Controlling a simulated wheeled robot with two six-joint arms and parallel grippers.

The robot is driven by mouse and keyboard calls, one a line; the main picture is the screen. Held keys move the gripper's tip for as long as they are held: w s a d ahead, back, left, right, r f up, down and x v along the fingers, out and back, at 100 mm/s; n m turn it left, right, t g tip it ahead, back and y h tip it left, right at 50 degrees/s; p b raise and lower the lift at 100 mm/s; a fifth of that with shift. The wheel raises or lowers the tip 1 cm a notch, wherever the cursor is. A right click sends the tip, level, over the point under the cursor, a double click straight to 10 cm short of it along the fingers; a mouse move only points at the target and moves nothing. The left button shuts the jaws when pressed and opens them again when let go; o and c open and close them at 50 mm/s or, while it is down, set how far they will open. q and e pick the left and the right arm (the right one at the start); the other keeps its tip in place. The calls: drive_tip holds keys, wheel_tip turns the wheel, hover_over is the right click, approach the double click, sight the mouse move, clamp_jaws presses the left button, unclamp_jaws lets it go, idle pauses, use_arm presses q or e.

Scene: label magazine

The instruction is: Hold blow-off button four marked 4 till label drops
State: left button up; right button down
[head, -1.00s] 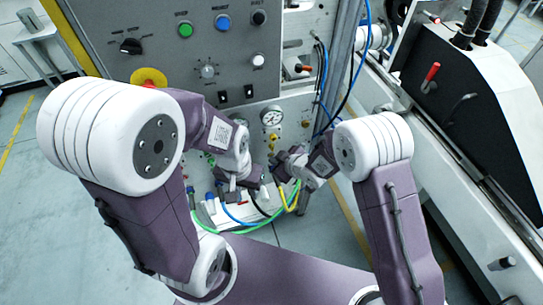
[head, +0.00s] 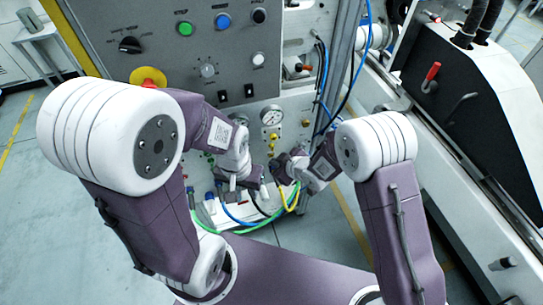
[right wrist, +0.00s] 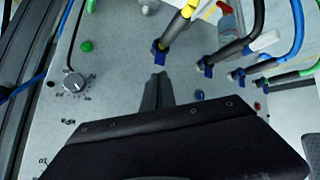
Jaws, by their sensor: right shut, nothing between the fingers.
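The grey valve panel (right wrist: 118,28) fills the right wrist view. A blue button (right wrist: 199,94), a small red button (right wrist: 257,106) and a green button (right wrist: 86,46) show on it. I cannot read a 4 beside any of them, so I cannot tell which is button four. My right gripper (right wrist: 160,78) is shut and empty, its tips just below the blue fitting (right wrist: 159,50) of the yellow hose. In the head view my right gripper (head: 274,170) is at the lower panel, right of my left gripper (head: 247,192). The left jaws are too small to judge.
Yellow, blue, black and green hoses (right wrist: 285,79) crowd the fittings near the right gripper. A dial knob (right wrist: 74,82) sits left of it. A gauge (head: 272,116) is above both grippers. The black and white machine (head: 470,85) stands at the right.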

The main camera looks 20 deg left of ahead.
drive_tip(key=shift+s+d, duration=0.15)
drive_tip(key=shift+s, duration=0.1)
drive_tip(key=shift+s+d+b, duration=0.3)
drive_tip(key=shift+s+d, duration=0.4)
drive_tip(key=shift+s, duration=0.35)
drive_tip(key=shift+s+d+b, duration=0.25)
drive_tip(key=shift+s+d, duration=0.45)
drive_tip(key=shift+s, duration=0.3)
